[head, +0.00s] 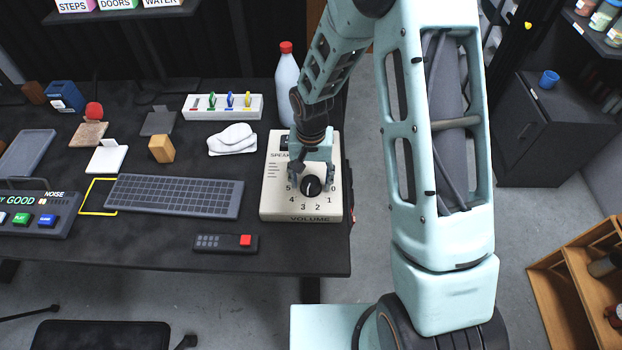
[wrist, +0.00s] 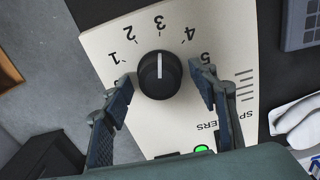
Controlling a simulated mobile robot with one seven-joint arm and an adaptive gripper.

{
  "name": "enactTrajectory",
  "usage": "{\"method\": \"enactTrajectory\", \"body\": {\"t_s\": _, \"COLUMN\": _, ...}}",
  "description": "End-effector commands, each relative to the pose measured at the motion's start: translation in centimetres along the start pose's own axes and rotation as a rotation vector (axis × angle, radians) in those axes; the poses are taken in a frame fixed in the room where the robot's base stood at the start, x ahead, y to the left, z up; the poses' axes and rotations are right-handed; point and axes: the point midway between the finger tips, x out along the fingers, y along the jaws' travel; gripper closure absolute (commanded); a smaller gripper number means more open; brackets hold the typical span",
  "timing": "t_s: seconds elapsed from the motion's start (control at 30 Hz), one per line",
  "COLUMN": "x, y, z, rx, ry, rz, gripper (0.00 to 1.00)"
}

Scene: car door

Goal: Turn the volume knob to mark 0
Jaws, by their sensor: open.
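The black round volume knob (head: 311,187) sits on the cream speaker panel (head: 275,205), with marks 0 to 5 around it and the word VOLUME below. In the wrist view, the white pointer line on the knob (wrist: 159,82) points at mark 3. Mark 0 is mostly hidden by a finger there, but shows at the right of the knob in the head view. My gripper (head: 310,180) is above the panel, pointing down. In the wrist view, the open fingers of my gripper (wrist: 163,86) stand on either side of the knob, with a visible gap on both sides.
A bottle with a red cap (head: 287,85) stands behind the speaker. A keyboard (head: 175,195), a white cloth (head: 232,140) and a remote with a red button (head: 225,243) lie to the left. A green light (wrist: 202,149) glows on the panel. The table's right edge is close by.

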Motion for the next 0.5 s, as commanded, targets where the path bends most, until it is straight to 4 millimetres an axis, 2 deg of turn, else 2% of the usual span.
{"method": "enactTrajectory", "body": {"t_s": 0.27, "x": 0.15, "y": 0.00, "z": 0.00, "rx": 0.000, "ry": 0.000, "rz": 0.000, "gripper": 0.46}}
{"method": "enactTrajectory", "body": {"t_s": 0.5, "x": 0.13, "y": 0.00, "z": 0.01, "rx": 0.000, "ry": 0.000, "rz": 0.000, "gripper": 0.72}}
